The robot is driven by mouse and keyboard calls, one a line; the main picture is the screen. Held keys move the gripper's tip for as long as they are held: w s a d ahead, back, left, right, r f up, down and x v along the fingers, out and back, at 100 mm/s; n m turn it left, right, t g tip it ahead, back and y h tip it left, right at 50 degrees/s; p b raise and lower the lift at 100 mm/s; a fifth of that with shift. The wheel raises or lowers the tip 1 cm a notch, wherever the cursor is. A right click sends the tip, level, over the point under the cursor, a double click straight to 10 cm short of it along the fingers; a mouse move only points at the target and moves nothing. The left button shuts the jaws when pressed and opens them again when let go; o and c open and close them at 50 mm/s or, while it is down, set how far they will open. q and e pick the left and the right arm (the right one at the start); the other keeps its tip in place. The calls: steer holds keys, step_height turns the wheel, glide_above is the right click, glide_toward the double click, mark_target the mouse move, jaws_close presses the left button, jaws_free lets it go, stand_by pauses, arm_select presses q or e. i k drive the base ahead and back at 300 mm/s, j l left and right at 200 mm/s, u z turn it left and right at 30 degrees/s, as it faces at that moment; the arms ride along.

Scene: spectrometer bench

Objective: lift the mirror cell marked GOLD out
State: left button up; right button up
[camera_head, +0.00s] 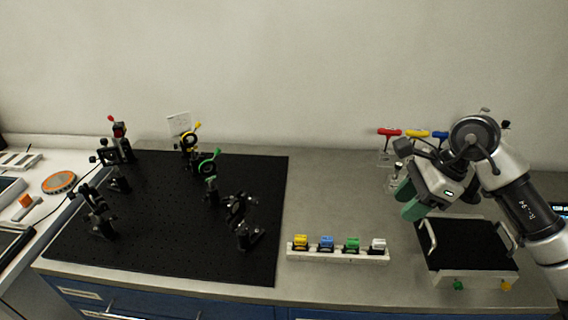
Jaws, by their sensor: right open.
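A white rack (340,255) on the bench holds a row of small blocks with coloured tops: yellow (301,241), blue (326,242), green (351,243) and white (378,244). Their lettering is too small to read, so I cannot tell whether one is marked GOLD. My right gripper (408,200), with green fingers, is open above the bench, right of and behind the rack. My left gripper is not in view.
A black-topped tray (466,246) with white handles lies at right, near my right arm. Red (389,132), yellow (417,133) and blue-handled tools stand at the back. Bare bench lies between the breadboard and the tools. A side table with an orange disc (59,182) is at far left.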

mark_target(301, 243)
steer(key=u, duration=1.45)
steer(key=z, duration=1.45)
steer(key=k, duration=0.45)
